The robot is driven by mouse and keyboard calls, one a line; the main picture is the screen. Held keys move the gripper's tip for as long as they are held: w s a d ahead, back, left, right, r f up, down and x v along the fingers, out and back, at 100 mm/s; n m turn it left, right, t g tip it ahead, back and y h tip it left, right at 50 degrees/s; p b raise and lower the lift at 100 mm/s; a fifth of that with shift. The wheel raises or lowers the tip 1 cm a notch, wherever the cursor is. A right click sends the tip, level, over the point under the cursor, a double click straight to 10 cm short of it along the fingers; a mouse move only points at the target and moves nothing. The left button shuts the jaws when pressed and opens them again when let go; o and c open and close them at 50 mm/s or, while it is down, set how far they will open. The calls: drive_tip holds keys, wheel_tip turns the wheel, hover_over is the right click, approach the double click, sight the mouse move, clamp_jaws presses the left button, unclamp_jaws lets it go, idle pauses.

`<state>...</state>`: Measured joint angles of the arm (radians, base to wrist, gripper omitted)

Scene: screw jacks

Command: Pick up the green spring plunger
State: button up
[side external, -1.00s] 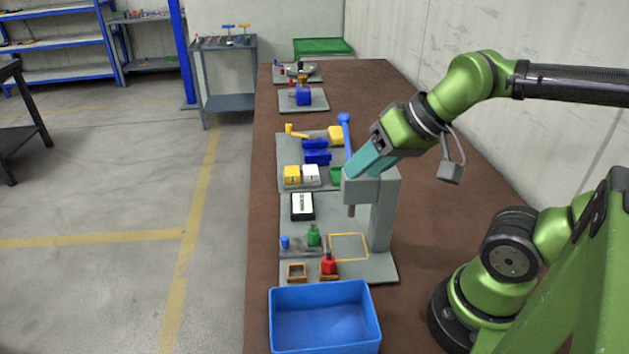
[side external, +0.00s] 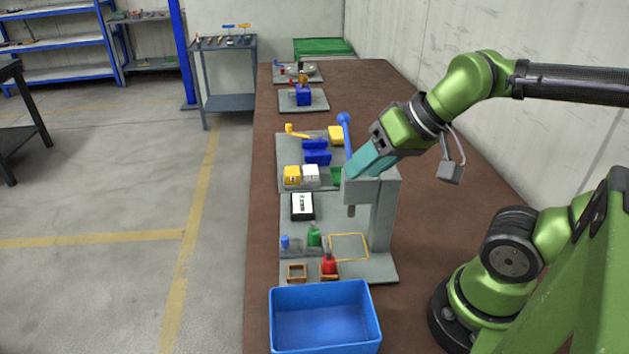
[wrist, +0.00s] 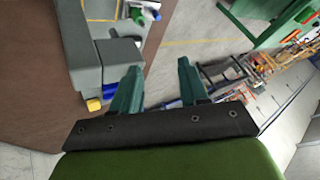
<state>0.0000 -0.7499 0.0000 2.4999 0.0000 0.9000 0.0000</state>
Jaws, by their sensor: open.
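The green spring plunger (side external: 314,236) stands upright on the grey base plate, between a small blue piece (side external: 285,242) and the yellow outlined square. My gripper (side external: 360,168) has teal fingers and is above and to the right of the plunger, near the top of the grey press column (side external: 383,215). In the wrist view my gripper (wrist: 158,92) has its two fingers apart with nothing between them. The grey press head lies beside the left finger there.
A red plunger (side external: 329,264) sits in a brown square holder near an empty one (side external: 297,271). A blue bin (side external: 325,318) stands in front. A blue-knobbed lever (side external: 345,125) rises behind the press. The brown table is clear at right.

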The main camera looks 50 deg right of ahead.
drive_tip(key=shift+o, duration=1.4)
drive_tip(key=shift+w, duration=0.1)
drive_tip(key=m+g, duration=0.1)
drive_tip(key=g, duration=0.5)
hover_over(313, 222)
drive_tip(key=s+d, duration=0.2)
drive_tip(key=s, duration=0.1)
drive_tip(key=w+f+m+g, duration=0.2)
drive_tip(key=w+f+g, duration=0.3)
drive_tip(key=w, duration=0.3)
drive_tip(key=shift+y, duration=0.4)
drive_tip(key=x, duration=0.7)
drive_tip(key=d+x, duration=0.1)
drive_tip(key=x, duration=0.3)
drive_tip(key=shift+s+f, duration=0.15)
drive_tip(key=shift+f, duration=0.15)
drive_tip(key=shift+d+x, duration=0.1)
drive_tip(key=shift+x, duration=1.25)
drive_tip(key=shift+d+x, duration=0.15)
drive_tip(key=shift+x, duration=1.2)
